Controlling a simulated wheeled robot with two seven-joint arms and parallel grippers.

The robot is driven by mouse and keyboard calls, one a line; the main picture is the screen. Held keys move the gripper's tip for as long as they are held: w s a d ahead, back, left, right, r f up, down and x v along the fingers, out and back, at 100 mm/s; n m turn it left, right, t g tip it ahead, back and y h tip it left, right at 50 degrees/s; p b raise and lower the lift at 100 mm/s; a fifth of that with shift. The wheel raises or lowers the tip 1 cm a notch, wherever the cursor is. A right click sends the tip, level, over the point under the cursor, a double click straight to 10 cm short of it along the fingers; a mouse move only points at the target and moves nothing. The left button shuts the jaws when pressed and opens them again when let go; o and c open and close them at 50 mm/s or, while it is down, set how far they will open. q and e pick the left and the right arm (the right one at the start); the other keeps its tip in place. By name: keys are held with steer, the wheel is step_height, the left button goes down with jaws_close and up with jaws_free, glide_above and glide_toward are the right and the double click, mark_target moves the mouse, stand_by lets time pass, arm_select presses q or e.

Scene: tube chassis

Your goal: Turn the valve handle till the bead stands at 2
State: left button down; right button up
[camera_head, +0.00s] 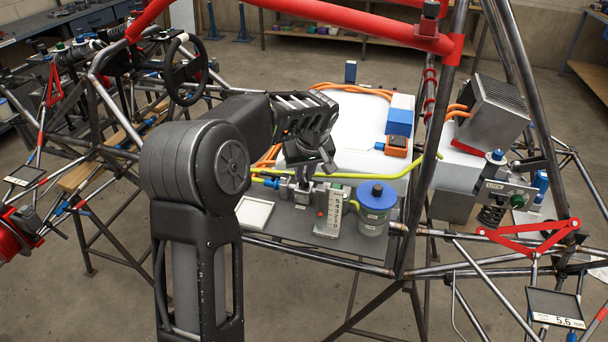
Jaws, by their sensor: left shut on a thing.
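My right gripper is not in view.
A green jar with a blue lid (377,195) stands right of the scale. An empty white tray (254,213) lies to the left. A white box (350,115) with orange cables is behind. Red tubes (340,20) cross above, and a steel post rises to the right.

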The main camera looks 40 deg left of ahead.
arm_select(q)
steer(key=c, duration=1.4)
jaws_free()
steer(key=b+v, duration=0.1)
steer(key=v, duration=0.7)
steer(key=shift+f, duration=0.1)
